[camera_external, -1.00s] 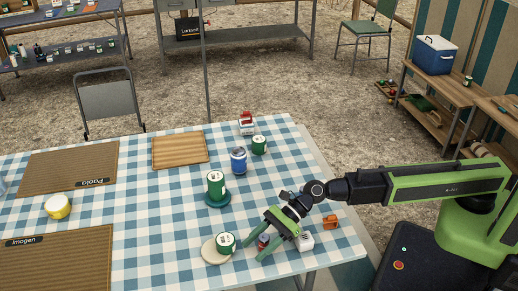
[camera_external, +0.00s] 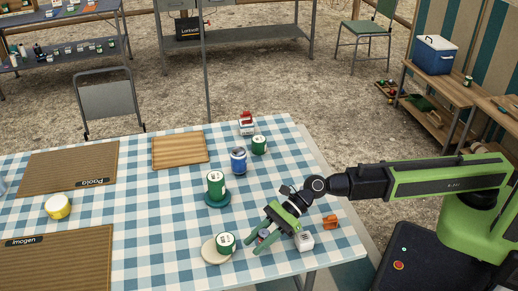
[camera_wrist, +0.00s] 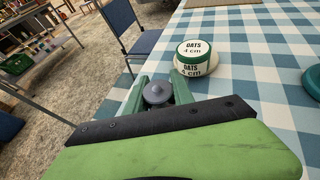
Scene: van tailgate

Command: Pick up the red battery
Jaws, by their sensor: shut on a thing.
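My gripper (camera_external: 256,242) is shut on a small upright cylinder (camera_external: 263,236) near the front edge of the table. In the wrist view, the cylinder's grey round top with a central nub (camera_wrist: 157,92) shows between the two green fingers (camera_wrist: 157,97). It looks like the battery, but its red side is mostly hidden by the fingers. I cannot tell whether it touches the table.
A green-and-white oats tin (camera_external: 225,242) on a pale round plate (camera_external: 211,254) stands close left of my gripper. A white block (camera_external: 305,241) and an orange clip-like thing (camera_external: 330,221) lie to the right. A green tin (camera_external: 215,184) stands behind on a teal saucer (camera_external: 217,202).

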